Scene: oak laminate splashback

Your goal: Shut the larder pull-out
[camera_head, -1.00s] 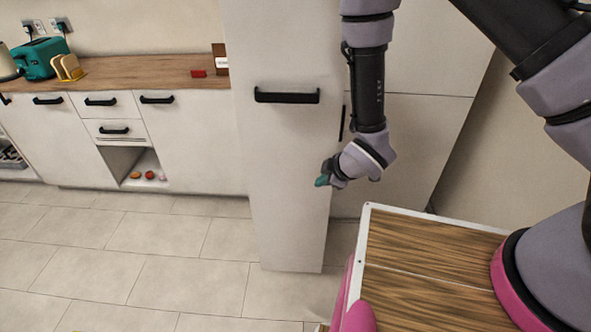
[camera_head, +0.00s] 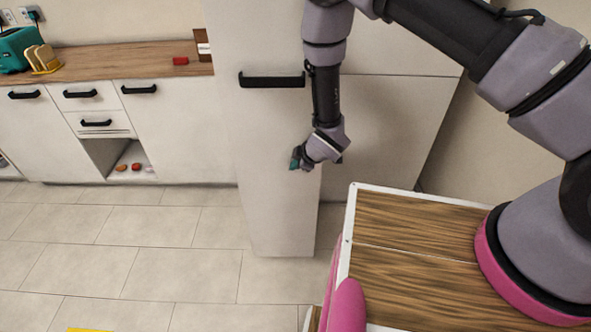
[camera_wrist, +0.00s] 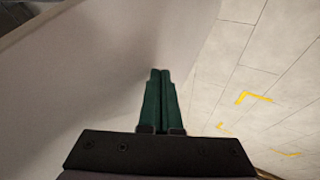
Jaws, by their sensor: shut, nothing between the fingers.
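The larder pull-out (camera_head: 275,190) is the tall white front with a horizontal black handle (camera_head: 272,80). It stands forward of the white cabinet face to its right, so it is at least partly out. My gripper (camera_head: 295,158) is in front of the larder front, below and right of the handle. In the wrist view its green fingers (camera_wrist: 160,92) are shut together with nothing between them. Their tips point at the pale larder front (camera_wrist: 90,80). I cannot tell whether they touch it.
A wooden counter (camera_head: 110,68) with a teal toaster (camera_head: 14,50) and a red block (camera_head: 181,61) runs along the left. An open cubby below holds several small items (camera_head: 136,167). The tiled floor (camera_head: 130,255) is clear, with yellow marks (camera_wrist: 252,98) in the wrist view.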

